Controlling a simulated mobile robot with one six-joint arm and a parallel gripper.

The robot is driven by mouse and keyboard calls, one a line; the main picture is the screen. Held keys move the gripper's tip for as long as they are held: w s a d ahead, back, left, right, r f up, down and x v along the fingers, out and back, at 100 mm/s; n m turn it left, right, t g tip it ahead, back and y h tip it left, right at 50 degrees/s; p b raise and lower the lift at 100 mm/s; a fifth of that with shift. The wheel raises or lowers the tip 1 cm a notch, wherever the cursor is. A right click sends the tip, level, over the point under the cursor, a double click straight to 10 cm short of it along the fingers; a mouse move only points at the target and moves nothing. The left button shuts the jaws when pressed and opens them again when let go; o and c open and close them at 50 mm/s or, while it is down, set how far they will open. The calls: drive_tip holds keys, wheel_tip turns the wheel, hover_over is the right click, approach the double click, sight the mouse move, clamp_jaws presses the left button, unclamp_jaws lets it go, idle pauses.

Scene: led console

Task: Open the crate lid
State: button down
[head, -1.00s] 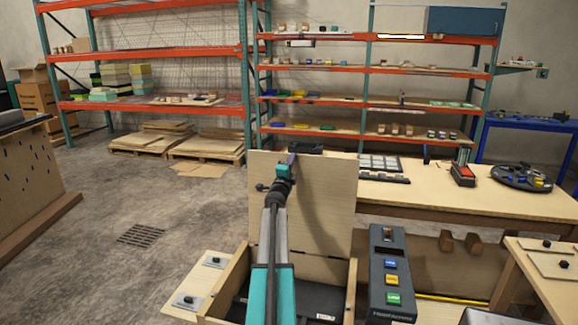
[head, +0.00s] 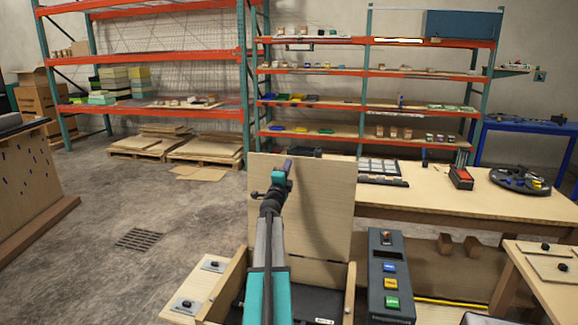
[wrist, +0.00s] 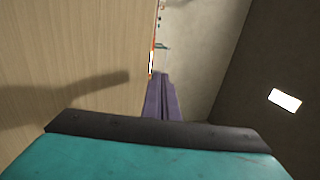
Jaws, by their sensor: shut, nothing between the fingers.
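The crate lid (head: 325,215) is a pale wooden panel standing upright at the back of the open crate (head: 351,292). The crate's dark interior shows below it. My gripper (head: 288,164) is shut and empty, near the upper left part of the lid on the side facing me. In the wrist view the shut purple fingers (wrist: 160,95) point away from me, with the lid's wooden face (wrist: 70,55) filling the left side. I cannot tell whether the fingers touch the lid. My arm hides part of the lid and crate.
A dark button box (head: 391,255) with coloured buttons stands right of the crate. A workbench (head: 430,205) with a keypad tray (head: 383,168) and a round black holder (head: 521,179) lies behind and to the right. Shelves stand at the back.

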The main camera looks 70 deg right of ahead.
drive_tip(key=s+a+r+b, duration=0.1)
drive_tip(key=a+b, duration=0.1)
drive_tip(key=a, duration=0.8)
drive_tip(key=shift+s+a, duration=0.15)
drive_tip(key=shift+s, duration=0.15)
drive_tip(key=shift+r, duration=0.1)
idle(0.4)
